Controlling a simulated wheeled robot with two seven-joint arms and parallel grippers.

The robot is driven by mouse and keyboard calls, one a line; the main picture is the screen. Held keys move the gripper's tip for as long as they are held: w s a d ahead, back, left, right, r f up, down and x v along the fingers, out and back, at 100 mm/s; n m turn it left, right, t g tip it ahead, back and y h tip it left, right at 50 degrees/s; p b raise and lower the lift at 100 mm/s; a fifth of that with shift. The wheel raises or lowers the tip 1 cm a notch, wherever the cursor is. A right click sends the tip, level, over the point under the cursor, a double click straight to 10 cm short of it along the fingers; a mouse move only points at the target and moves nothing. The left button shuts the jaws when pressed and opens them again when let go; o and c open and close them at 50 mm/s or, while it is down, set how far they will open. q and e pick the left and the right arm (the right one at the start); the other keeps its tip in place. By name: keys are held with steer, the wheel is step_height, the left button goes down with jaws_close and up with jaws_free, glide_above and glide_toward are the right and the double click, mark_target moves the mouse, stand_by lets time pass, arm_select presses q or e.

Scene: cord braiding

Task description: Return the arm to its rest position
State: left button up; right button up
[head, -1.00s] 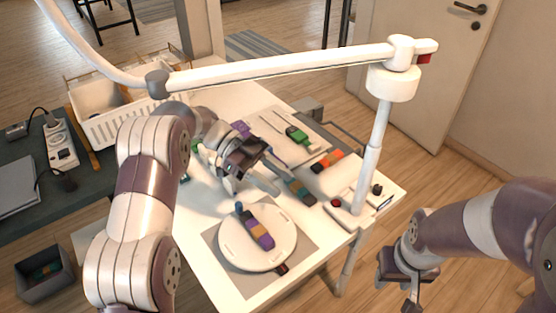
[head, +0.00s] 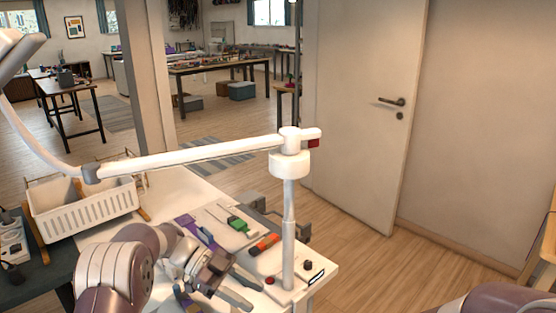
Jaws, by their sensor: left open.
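My left arm comes in at the bottom left of the head view. Its gripper (head: 246,291) is over the near part of the white worktable (head: 206,188), left of the lamp post. Its fingers are apart and I see nothing between them. Only a purple-grey piece of my right arm (head: 492,301) shows at the bottom right corner. My right gripper is out of the picture.
A white lamp (head: 288,215) stands on the table's right side, its long bar crossing above my left arm. A white basket (head: 92,208) is at the left. A green-handled tool (head: 238,224) and an orange piece (head: 264,244) lie on the table. Open floor lies right of it.

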arm_select(q)
steer(key=w+a+f+n+t+y+p, duration=0.1)
steer(key=w+a+n+t+y, duration=0.15)
steer(key=w+n+t, duration=0.35)
steer(key=w+a+f+n+t+y, duration=0.2)
steer(key=w+a+n+t, duration=0.15)
steer(key=w+t, duration=0.4)
steer(key=s+a+n+y+p, duration=0.1)
steer(key=s+a+n+y, duration=0.1)
steer(key=s+a+n+g+y, duration=0.1)
steer(key=s+a+n+y, duration=0.1)
steer(key=a, duration=0.1)
steer(key=s+a+f+n+y+p, duration=0.1)
steer(key=s+a+n+y, duration=0.2)
steer(key=shift+a+g+p, duration=0.15)
steer(key=shift+g+p, duration=0.15)
steer(key=shift+g, duration=0.05)
steer(key=s+d+r+n+g+p, duration=0.1)
steer(key=s+r+n+g+p, duration=0.1)
steer(key=s, duration=1)
steer(key=s+d+r+n+g+p, duration=0.1)
steer(key=s+r+n+g, duration=0.3)
steer(key=s, duration=0.8)
steer(key=shift+s+y+p, duration=0.3)
steer(key=shift+y+p, duration=0.05)
steer(key=shift+p, duration=0.55)
arm_select(e)
step_height(320, 180, up, 8)
steer(key=shift+w+a, duration=0.35)
steer(key=shift+w, duration=0.1)
